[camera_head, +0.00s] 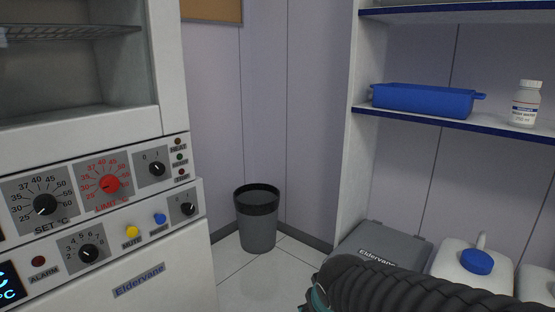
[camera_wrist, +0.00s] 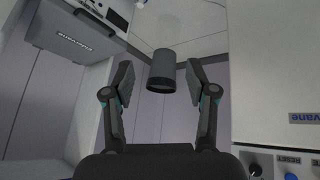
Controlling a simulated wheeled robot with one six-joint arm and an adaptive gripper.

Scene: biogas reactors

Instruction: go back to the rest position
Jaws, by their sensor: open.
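My gripper (camera_wrist: 160,85) shows in the wrist view with its two fingers spread apart and nothing between them. In that view the dark bin (camera_wrist: 162,68) appears beyond the fingertips, upside down and at a distance. In the head view my dark ribbed arm (camera_head: 415,290) shows at the bottom right, and my gripper's fingers are not visible there. The arm is in front of the grey Eldervane case and the white jugs.
An incubator (camera_head: 150,255) with knobs and an open chamber stands at left. A grey bin (camera_head: 258,225) stands on the floor in the corner. Shelves (camera_head: 420,118) at right hold a blue tray (camera_head: 420,100) and a white bottle (camera_head: 525,104). A grey case (camera_head: 385,243) and a white jug (camera_head: 465,266) sit below.

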